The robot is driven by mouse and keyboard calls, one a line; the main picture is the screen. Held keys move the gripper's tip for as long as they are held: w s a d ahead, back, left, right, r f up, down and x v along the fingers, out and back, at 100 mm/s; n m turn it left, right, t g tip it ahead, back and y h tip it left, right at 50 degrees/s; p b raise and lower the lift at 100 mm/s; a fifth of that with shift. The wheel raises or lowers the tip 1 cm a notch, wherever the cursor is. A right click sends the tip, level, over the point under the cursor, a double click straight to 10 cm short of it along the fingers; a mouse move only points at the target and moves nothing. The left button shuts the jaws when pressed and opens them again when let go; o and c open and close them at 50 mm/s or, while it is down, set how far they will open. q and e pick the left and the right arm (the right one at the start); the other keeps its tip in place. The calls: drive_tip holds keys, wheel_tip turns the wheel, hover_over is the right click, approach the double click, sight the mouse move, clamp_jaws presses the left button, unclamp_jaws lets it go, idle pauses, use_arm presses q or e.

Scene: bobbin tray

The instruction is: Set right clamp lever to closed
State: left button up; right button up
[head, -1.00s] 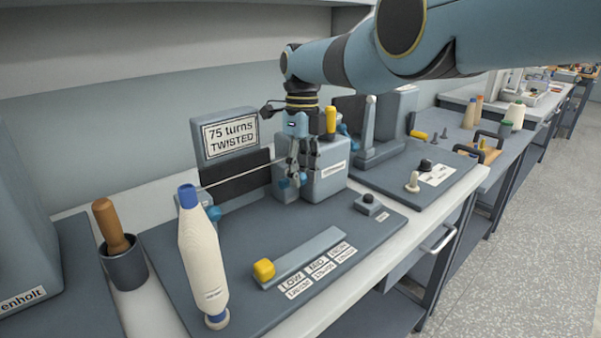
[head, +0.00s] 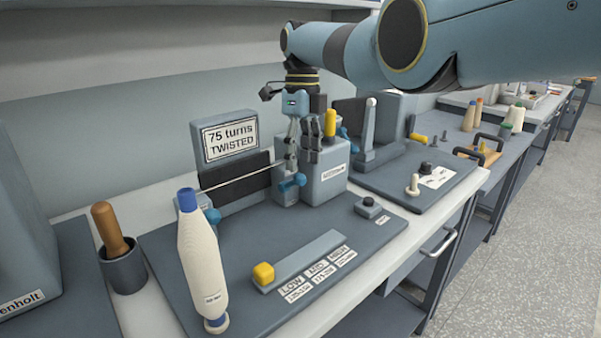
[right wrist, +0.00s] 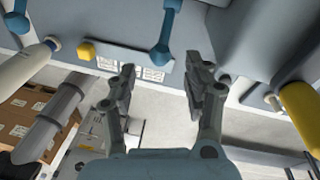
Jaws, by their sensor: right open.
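The right clamp lever (head: 290,184) is a blue lever with round ends on the grey clamp block at the right end of the thin thread. It also shows in the right wrist view (right wrist: 163,40), between and beyond my fingertips. My right gripper (head: 298,146) is above the lever, beside the grey box; its fingers (right wrist: 162,78) are open, empty and apart from the lever. The left clamp has a similar blue lever (head: 212,215), which also shows in the right wrist view (right wrist: 16,17). My left gripper is not in view.
A grey box (head: 325,180) with a yellow handle (head: 330,122) stands close right of the gripper. A cream bobbin (head: 203,265) stands at the front left. A yellow slider knob (head: 263,273) and a black button (head: 368,202) are on the board. The board's middle is clear.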

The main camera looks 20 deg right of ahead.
wheel_tip(320, 180, up, 7)
drive_tip(key=w, duration=0.1)
drive_tip(key=shift+d, duration=0.25)
idle(0.3)
